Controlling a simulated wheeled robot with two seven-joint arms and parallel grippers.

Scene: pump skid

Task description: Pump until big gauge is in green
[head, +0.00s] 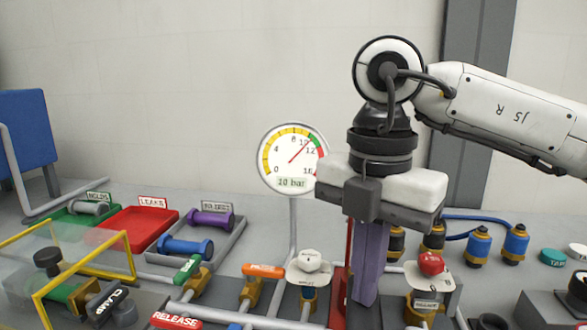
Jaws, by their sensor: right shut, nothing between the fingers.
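The big round gauge (286,152) stands on a grey post left of my right arm. Its dial has a yellow band, a short green band at upper right and a red band after it. The needle points up and right near the 10 mark, close to the green band; its exact place against the band edge is too small to tell. The plate below reads 10 bar. My right gripper (365,298) points down, fingers shut and empty, right of the gauge. A red upright part (340,285) shows beside the fingers, partly hidden by them. My left gripper is out of view.
A red RELEASE handle (176,321), green handle (187,268) and orange handle (263,271) sit at front left. A red-knobbed valve (431,264) stands right of the gripper. A yellow-framed clear guard (85,262) and red tray (137,230) lie left.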

